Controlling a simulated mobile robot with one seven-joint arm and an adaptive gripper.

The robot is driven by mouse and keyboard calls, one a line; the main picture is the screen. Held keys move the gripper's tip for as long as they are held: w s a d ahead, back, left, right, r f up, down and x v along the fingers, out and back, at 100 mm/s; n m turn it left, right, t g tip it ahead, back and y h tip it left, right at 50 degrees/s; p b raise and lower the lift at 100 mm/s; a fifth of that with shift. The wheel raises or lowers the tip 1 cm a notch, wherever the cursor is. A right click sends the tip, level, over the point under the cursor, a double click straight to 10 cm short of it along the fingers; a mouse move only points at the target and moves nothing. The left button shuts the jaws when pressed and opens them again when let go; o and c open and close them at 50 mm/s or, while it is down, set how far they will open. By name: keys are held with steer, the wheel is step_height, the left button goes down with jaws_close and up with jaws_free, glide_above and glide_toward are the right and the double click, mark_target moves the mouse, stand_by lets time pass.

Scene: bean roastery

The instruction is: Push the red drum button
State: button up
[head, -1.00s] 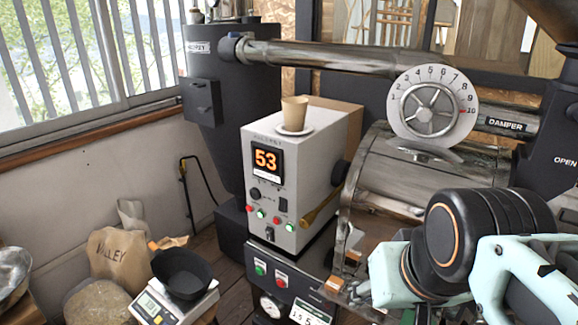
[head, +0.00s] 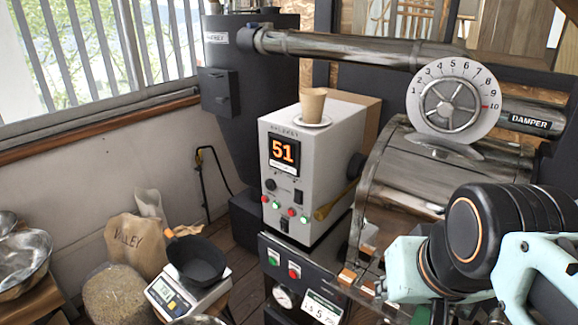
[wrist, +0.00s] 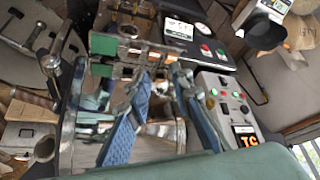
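A black panel (head: 262,248) low in the head view carries a green button and a red button (head: 294,271) side by side. The same red button shows in the wrist view (wrist: 205,47), where the picture is turned over. The white control box (head: 305,170) above has small red and green buttons (head: 292,213) below its display. Their labels are too small to read. My gripper (wrist: 163,78) shows in the wrist view with its two blue-padded fingers apart and nothing between them. It is apart from the buttons. In the head view my mint arm is at the lower right; its fingertips are not clear.
The box display (head: 283,152) reads 51, and a paper cup (head: 312,104) on a saucer stands on top. The metal drum (head: 415,165) and damper dial (head: 450,105) are at right. A scale (head: 165,296) with a black pan (head: 197,262) is lower left, near a paper bag (head: 132,245).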

jaws_close()
stand_by(1.1)
